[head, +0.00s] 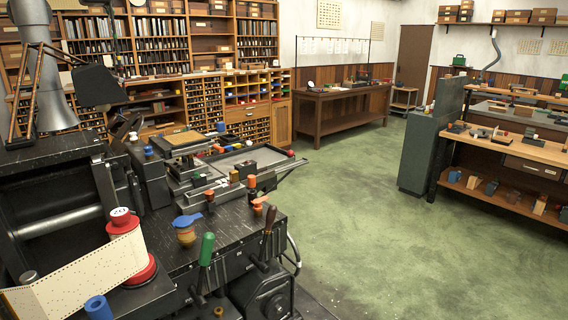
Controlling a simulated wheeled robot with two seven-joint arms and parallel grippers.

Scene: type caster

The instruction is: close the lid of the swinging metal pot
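The type casting machine (225,235) fills the lower left, with a dark top plate. At its front stands a dark metal block (265,290) with a rounded front, cut off by the bottom edge. It may be the metal pot, but I cannot tell for sure, and no lid shows clearly. A lever with a green handle (207,249) stands left of it, and a lever with a dark reddish-brown knob (269,219) rises behind it. Neither of my grippers is in view.
A red spool (135,243) with a punched paper strip (80,283) stands at the lower left. A grey cabinet (430,140) and a wooden workbench (520,145) stand at the right. The green floor (370,240) between is clear.

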